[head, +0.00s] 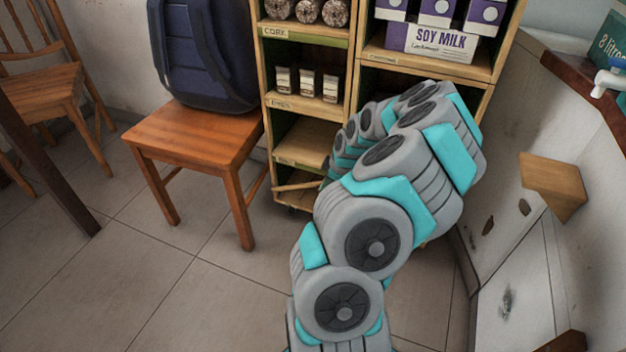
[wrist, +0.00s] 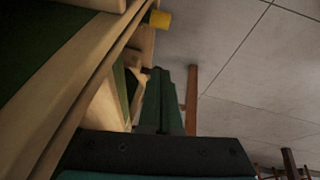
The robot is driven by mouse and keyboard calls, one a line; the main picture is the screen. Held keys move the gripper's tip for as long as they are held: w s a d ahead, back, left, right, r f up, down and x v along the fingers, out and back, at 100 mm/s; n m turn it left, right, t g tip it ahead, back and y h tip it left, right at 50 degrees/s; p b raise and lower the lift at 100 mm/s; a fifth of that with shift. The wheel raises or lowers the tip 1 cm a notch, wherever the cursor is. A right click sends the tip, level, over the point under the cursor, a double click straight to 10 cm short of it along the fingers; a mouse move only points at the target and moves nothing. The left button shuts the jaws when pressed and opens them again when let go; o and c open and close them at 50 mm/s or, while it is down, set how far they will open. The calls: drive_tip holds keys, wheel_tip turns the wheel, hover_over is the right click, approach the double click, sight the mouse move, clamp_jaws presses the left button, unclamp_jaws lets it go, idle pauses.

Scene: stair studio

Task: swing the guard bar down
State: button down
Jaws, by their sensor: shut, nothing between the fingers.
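A pale wooden bar (head: 297,186), which looks like the guard bar, sticks out to the left at the low front of the wooden shelf unit (head: 307,108). It lies nearly level, and its right end is hidden behind my arm. In the wrist view my gripper (wrist: 165,72) is shut and empty, its dark teal fingers close beside the pale wooden shelf edge (wrist: 88,85). A yellow knob or cap (wrist: 160,19) shows beyond the fingertips. I cannot tell whether the fingers touch the bar. In the head view my gripper is hidden behind my arm.
A wooden chair (head: 195,140) with a blue backpack (head: 205,55) stands left of the shelf. Soy milk cartons (head: 432,40) and small packets (head: 307,84) fill upper shelves. A white panelled wall (head: 500,190) with a wooden block (head: 553,185) is at right. The tiled floor (head: 140,270) is clear front left.

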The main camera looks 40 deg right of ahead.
drive_tip(key=s+f+b, duration=0.2)
drive_tip(key=f, duration=0.4)
drive_tip(key=s+d+f+b, duration=0.1)
drive_tip(key=f+b, duration=0.2)
drive_tip(key=f, duration=0.3)
drive_tip(key=shift+s+d, duration=0.3)
drive_tip(key=shift+s, duration=0.1)
drive_tip(key=shift+r, duration=0.15)
idle(0.7)
drive_tip(key=shift+r, duration=0.65)
drive_tip(key=v, duration=0.7)
drive_tip(key=shift+r, duration=0.35)
